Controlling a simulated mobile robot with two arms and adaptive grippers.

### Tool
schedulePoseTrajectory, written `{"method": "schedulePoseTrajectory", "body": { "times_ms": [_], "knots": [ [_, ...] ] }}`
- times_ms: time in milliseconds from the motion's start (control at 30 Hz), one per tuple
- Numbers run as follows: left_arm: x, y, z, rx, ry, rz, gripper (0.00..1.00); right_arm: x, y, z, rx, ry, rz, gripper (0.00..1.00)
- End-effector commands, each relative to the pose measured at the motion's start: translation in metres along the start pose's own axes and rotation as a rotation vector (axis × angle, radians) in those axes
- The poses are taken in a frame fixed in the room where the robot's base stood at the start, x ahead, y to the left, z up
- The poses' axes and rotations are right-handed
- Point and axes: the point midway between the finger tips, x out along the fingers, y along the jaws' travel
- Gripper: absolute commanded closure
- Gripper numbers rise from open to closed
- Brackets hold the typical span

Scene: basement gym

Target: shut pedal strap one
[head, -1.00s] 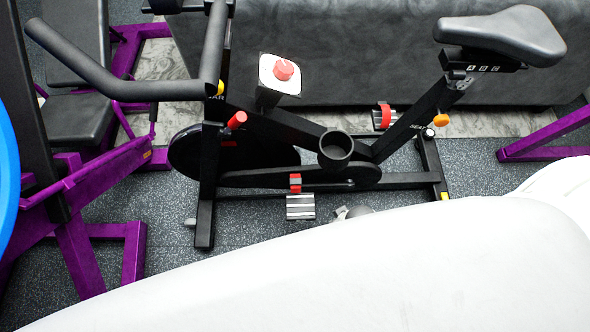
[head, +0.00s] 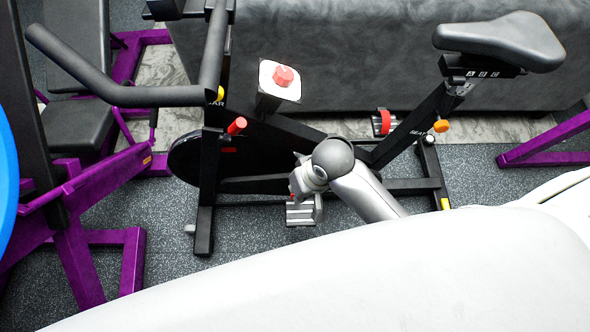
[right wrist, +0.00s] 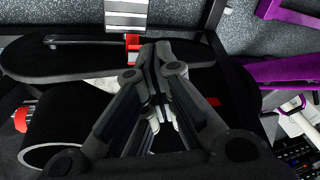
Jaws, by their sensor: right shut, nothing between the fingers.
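The exercise bike's near pedal (head: 300,214) is silver and ribbed, low on the bike's near side. Its red strap is mostly covered by my right arm in the head view; it shows in the right wrist view as a red piece (right wrist: 133,42) beside the silver pedal (right wrist: 126,14). My right gripper (right wrist: 157,52) is shut and empty, its fingertips close to the strap; I cannot tell whether they touch it. In the head view my right wrist hides the crank. The far pedal's red strap (head: 385,120) shows beyond the frame. My left gripper is not in view.
The bike's black frame, handlebar (head: 120,95) and saddle (head: 505,40) surround the pedal area. A cup holder (right wrist: 48,153) is close in the right wrist view. A purple rack (head: 85,235) stands at left.

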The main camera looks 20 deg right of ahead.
Motion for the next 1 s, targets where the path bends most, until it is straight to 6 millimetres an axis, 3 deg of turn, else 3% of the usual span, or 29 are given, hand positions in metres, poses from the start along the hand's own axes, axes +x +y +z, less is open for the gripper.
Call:
{"method": "schedulePoseTrajectory", "body": {
  "times_ms": [200,500,667,1000],
  "knots": [
    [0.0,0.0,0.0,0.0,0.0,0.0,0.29,0.029,-0.003,-0.046,0.105,-0.09,0.05,1.0],
    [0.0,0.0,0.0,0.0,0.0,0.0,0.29,0.04,0.032,-0.093,0.305,-0.154,0.196,1.0],
    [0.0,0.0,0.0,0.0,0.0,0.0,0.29,0.04,0.041,-0.101,0.352,-0.159,0.227,1.0],
    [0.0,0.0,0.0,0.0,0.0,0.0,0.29,0.04,0.042,-0.101,0.355,-0.16,0.228,1.0]
  ]
}}
